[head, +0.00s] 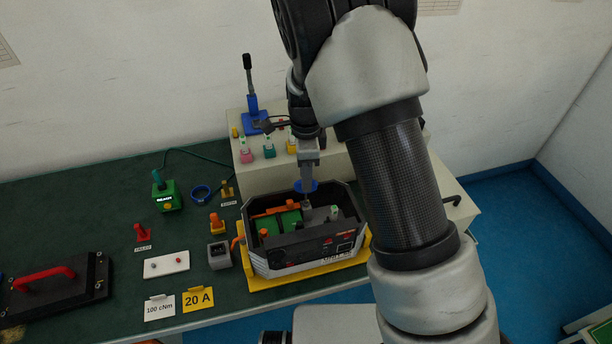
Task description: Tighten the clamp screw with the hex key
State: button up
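My gripper (307,182) points down over the open dark unit box (272,268) on the table. It appears shut on a tool with a blue collar (299,186), which I take to be the hex key. A thin shaft runs down from the collar into the box. The shaft's lower end is near a small grey block (318,215) inside, beside a green board (285,222) and orange levers (273,212). The clamp screw is too small to make out, and I cannot tell whether the tip touches it.
The box sits on a yellow base (290,282). Around it are a grey socket block (218,256), a white plate (166,264), "100 cNm" (159,308) and "20 A" (198,300) cards, and a green device (167,196). A cream shelf (345,150) stands behind. A red-handled black fixture (55,288) is left.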

jog(key=shift+r, duration=0.6)
jog(key=o, duration=0.6)
jog(key=shift+c, duration=0.2)
